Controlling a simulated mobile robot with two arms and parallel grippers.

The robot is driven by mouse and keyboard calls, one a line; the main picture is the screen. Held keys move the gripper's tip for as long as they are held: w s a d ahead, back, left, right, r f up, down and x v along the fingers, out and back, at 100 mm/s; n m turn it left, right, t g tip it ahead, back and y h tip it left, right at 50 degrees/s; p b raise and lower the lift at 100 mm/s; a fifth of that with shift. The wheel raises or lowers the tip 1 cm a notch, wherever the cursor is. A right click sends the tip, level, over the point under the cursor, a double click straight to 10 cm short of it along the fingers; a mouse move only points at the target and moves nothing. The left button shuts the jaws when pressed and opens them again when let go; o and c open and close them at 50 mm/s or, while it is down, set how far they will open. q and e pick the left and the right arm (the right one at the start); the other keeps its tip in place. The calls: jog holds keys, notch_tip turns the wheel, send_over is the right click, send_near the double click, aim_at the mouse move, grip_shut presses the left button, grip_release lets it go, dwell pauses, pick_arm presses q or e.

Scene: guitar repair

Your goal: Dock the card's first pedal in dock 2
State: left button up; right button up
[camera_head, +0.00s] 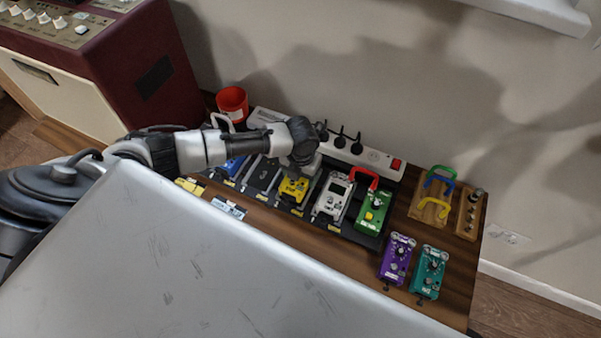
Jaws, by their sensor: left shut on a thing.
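My left gripper (304,163) reaches down over the pedalboard and is shut at the far end of a yellow pedal (292,189). The fingertips are largely hidden by the wrist. The yellow pedal is at the middle of the board, between a black, empty-looking dock (261,174) and a white pedal (331,197). I cannot tell whether it is fully seated. A blue pedal (234,165) is at the left and a green pedal (373,211) at the right of the row. Dock labels are too small to read. A small pale card (228,208) lies in front. My right gripper is not in view.
A purple pedal (396,259) and a teal pedal (429,271) stand on the table at the right. A white power strip (370,155) with black plugs runs behind the board. A red cup (232,103), a block with coloured cables (430,207) and a maroon amplifier (130,60) stand around.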

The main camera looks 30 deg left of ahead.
pick_arm(q)
jog(key=shift+f+b, duration=0.3)
jog(key=shift+f, duration=0.2)
jog(key=shift+r, duration=0.25)
jog(key=shift+r+p, duration=0.55)
jog(key=shift+p, duration=0.3)
jog(key=o, duration=1.2)
jog(key=shift+o, duration=0.4)
